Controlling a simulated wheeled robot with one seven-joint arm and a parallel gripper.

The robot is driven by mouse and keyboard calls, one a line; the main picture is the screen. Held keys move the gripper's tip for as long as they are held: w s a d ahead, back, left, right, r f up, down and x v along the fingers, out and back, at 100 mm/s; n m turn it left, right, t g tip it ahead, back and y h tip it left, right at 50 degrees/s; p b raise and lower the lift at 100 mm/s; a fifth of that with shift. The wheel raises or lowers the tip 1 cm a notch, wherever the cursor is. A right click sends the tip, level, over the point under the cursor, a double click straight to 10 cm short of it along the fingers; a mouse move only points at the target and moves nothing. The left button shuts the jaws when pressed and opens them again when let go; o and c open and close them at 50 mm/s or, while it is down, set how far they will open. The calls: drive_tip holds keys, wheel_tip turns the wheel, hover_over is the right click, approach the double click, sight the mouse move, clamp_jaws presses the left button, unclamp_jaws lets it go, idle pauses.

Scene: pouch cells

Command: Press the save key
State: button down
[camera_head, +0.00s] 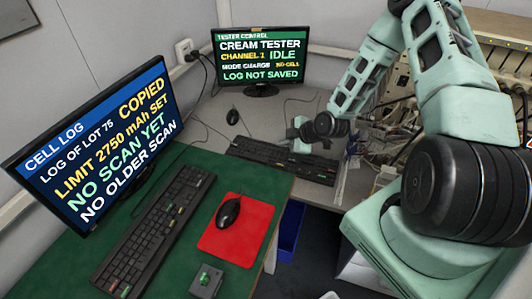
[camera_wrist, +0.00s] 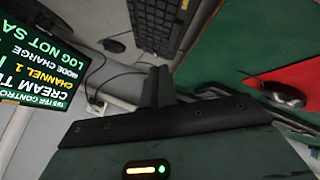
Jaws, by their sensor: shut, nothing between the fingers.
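The black tester keyboard (camera_head: 262,155) lies on the grey desk below the tester screen (camera_head: 260,55), which reads "LOG NOT SAVED". Part of this keyboard (camera_wrist: 155,22) shows at the top of the wrist view, with a small red-and-yellow key at the picture edge. I cannot read a save label on any key. My gripper (camera_head: 300,147) is over the right part of the tester keyboard in the head view. Its shut, empty fingers (camera_wrist: 160,82) appear apart from the keyboard in the wrist view. The gripper hides some keys in the head view.
A cell log screen (camera_head: 95,140) and another black keyboard (camera_head: 155,230) stand on the green mat. A mouse (camera_head: 229,212) lies on a red pad (camera_head: 258,215), near a small grey box with a green button (camera_head: 207,280). Another mouse (camera_head: 233,117) and cables lie behind the tester keyboard.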

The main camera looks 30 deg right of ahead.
sight(283, 166)
drive_tip(key=shift+w+d+f, duration=0.1)
drive_tip(key=shift+w+d, duration=0.1)
drive_tip(key=shift+w, duration=0.15)
drive_tip(key=shift+f, duration=0.1)
wheel_tip(283, 166, down, 9)
drive_tip(key=b, duration=0.6)
idle(2.0)
drive_tip(key=shift+f+b, duration=0.25)
drive_tip(key=shift+b, duration=0.15)
drive_tip(key=shift+f+b, duration=0.4)
idle(0.6)
drive_tip(key=shift+r, duration=0.1)
drive_tip(key=shift+r+p, duration=0.5)
drive_tip(key=shift+r, duration=0.25)
